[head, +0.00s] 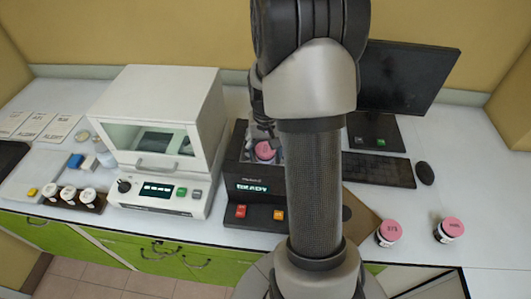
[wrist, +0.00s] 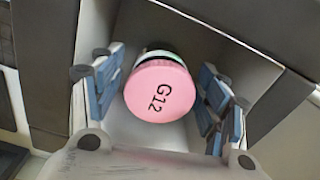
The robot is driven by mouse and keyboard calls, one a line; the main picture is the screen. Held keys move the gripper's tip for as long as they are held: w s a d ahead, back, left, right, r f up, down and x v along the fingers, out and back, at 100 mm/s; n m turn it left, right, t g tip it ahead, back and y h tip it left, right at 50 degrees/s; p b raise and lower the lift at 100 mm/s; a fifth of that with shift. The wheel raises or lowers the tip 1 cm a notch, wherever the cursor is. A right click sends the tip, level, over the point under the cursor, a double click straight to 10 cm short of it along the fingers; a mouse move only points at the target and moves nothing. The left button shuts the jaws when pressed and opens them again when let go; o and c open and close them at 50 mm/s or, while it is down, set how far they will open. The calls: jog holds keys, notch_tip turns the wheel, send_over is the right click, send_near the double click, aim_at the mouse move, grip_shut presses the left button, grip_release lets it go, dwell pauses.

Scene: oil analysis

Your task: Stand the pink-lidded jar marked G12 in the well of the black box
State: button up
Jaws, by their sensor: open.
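The pink-lidded jar marked G12 (wrist: 160,90) stands inside the light-walled well of the black box (wrist: 262,82).
Two other pink-lidded jars (head: 389,232) (head: 449,228) stand at the table's right front. A white instrument (head: 165,140) with a glass window stands left of the box. A monitor (head: 408,75), keyboard (head: 378,170) and mouse (head: 424,173) are at the right. White-capped jars (head: 68,193) sit far left.

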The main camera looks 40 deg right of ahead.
aim_at(265, 149)
notch_tip(265, 149, up, 11)
jog(key=p, duration=0.3)
jog(key=shift+r, duration=0.15)
jog(key=s+a+r+n+t, duration=0.1)
jog(key=s+a+r+n, duration=0.1)
jog(key=a+r, duration=0.4)
jog(key=s+a+r+n+t, duration=0.1)
jog(key=s+a+r+n, duration=0.15)
jog(key=a+r, duration=0.4)
jog(key=s+a+n+t, duration=0.2)
jog(key=s+a+n, duration=0.1)
jog(key=s+a, duration=0.7)
jog(key=shift+s+a+f+n+t, duration=0.15)
jog(key=shift+a+n+t, duration=0.2)
jog(key=shift+a, duration=0.2)
